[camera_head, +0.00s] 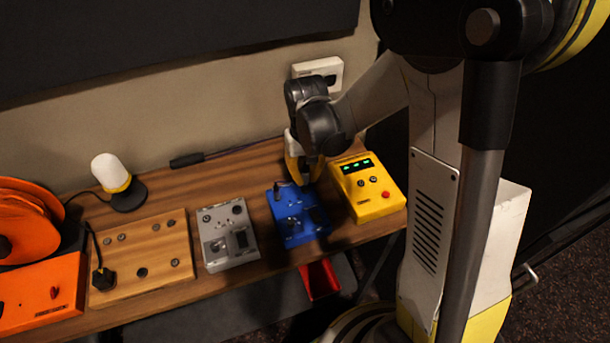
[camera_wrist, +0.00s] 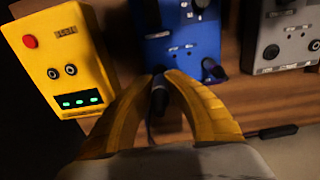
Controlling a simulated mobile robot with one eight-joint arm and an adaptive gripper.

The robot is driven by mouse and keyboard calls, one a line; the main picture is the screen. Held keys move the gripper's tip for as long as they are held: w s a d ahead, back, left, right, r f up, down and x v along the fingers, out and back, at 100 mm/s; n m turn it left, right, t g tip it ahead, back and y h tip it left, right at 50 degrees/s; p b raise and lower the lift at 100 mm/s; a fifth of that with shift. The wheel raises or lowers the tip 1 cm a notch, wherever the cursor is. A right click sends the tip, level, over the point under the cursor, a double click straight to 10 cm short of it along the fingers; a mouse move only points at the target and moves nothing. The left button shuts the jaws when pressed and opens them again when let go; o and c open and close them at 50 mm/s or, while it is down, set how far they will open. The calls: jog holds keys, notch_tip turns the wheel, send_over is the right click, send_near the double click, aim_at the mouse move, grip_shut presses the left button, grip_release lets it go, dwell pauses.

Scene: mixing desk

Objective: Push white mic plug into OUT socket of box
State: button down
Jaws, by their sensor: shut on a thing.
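A blue box (camera_head: 297,215) stands on the wooden desk, under and beside my gripper (camera_head: 303,178); it also shows at the top of the wrist view (camera_wrist: 178,40). My yellow fingers (camera_wrist: 170,76) are shut on a dark plug (camera_wrist: 158,97), with a cable running back between them. The fingertips are at the blue box's near edge in the wrist view. The plug looks black; I cannot make out white on it. Its front end is hidden, so I cannot tell whether it sits in a socket. The box's labels are too small to read.
A yellow box (camera_head: 367,187) with a green display stands right of the blue box, a grey box (camera_head: 228,235) left. Further left are a wooden panel (camera_head: 142,258), a white-topped lamp-like thing (camera_head: 111,172) and an orange reel (camera_head: 35,222). A black rod (camera_head: 187,160) lies along the wall.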

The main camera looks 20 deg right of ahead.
aim_at(306, 182)
jog(key=shift+f, duration=0.3)
jog(key=shift+f+b, duration=0.75)
jog(key=shift+b, duration=0.05)
jog(key=shift+f+b, duration=0.7)
jog(key=shift+b, duration=0.2)
dwell(2.0)
jog(key=c, duration=1.4)
grip_release()
jog(key=shift+r, duration=0.1)
jog(key=shift+r, duration=0.1)
notch_tip(306, 182, up, 12)
jog(key=shift+f, duration=0.1)
jog(key=shift+s, duration=0.1)
